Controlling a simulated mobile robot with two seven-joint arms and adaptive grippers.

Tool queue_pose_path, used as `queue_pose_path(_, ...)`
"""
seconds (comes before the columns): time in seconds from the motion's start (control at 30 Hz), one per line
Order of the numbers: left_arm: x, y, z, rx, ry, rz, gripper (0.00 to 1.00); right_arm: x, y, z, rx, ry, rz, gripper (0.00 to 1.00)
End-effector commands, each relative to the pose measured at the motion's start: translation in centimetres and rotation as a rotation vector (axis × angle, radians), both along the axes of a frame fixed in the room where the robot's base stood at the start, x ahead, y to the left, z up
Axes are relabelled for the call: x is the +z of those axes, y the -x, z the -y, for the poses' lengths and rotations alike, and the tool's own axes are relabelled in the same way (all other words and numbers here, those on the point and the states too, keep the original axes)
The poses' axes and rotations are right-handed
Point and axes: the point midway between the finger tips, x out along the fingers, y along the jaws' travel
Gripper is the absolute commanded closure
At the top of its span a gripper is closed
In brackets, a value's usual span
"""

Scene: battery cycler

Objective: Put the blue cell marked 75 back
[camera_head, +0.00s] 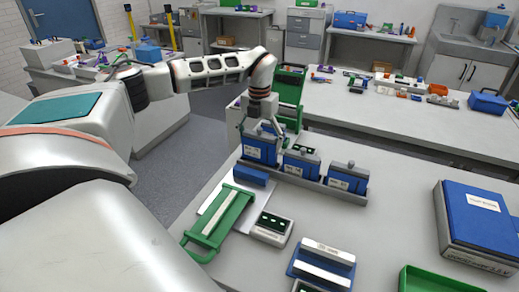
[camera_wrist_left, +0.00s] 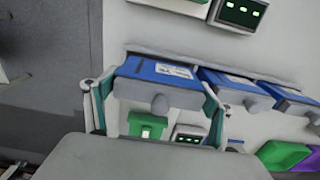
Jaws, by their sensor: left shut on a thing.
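My left gripper (camera_head: 262,128) reaches down from above and is shut on a blue cell (camera_head: 259,150) at the left end of a grey rack (camera_head: 325,188). In the left wrist view, the fingers of the left gripper (camera_wrist_left: 154,98) lie on either side of this blue cell (camera_wrist_left: 150,72). Its white label is too small to read. Two similar blue cells, a middle one (camera_head: 300,163) and a right one (camera_head: 346,179), stand in the rack to its right. I cannot tell whether the held cell touches the rack floor. My right gripper is not in view.
A small blue block (camera_head: 250,175) lies before the rack. A green frame (camera_head: 221,222), a small grey device (camera_head: 271,229) and a blue-and-white device (camera_head: 321,264) sit nearer. A large blue-topped box (camera_head: 478,222) stands at the right. The table between rack and box is clear.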

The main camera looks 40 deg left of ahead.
Motion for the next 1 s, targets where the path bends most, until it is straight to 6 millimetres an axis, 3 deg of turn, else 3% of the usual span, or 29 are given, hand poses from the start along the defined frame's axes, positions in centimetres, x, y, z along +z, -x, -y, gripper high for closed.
queue_pose_path(0.2, -2.6, 0.0, 0.0, 0.001, 0.000, 0.000, 0.66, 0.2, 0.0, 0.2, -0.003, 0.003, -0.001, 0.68)
queue_pose_path(0.63, -3.2, 0.0, 0.0, 0.000, 0.000, 0.001, 0.66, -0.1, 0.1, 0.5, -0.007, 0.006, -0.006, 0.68)
queue_pose_path(0.67, -3.3, 0.0, 0.0, 0.000, -0.001, -0.001, 0.12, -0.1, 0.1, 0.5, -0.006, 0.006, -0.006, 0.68)
queue_pose_path(1.0, -3.1, 0.0, 0.0, 0.000, -0.001, -0.001, 0.10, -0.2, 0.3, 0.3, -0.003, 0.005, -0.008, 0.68)
